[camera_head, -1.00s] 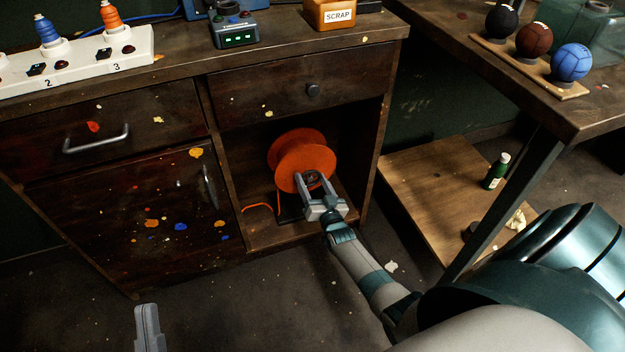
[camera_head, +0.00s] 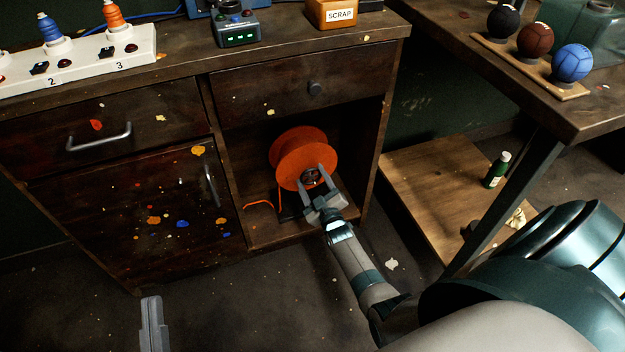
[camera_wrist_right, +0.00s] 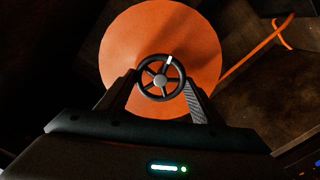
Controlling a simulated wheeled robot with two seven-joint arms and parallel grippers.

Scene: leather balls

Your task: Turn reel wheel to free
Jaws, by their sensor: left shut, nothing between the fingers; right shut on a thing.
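An orange reel (camera_head: 304,152) sits in the open cubby of the wooden cabinet. It also fills the middle of the right wrist view (camera_wrist_right: 128,42). A small black spoked reel wheel (camera_wrist_right: 161,78) with a white mark near its top is on the reel's near face; it shows small in the head view (camera_head: 311,178). My right gripper (camera_head: 319,178) is shut on the wheel, one finger on each side of its rim. My left gripper (camera_head: 151,308) is at the bottom left of the head view, shut and empty, away from the reel.
The cubby's wall and floor (camera_head: 262,233) surround the reel closely. An orange cord (camera_head: 259,205) runs from the reel. A closed drawer (camera_head: 290,88) is above and a paint-spotted door (camera_head: 130,200) is left. A low wooden board (camera_head: 425,190) with a green bottle (camera_head: 497,170) lies right.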

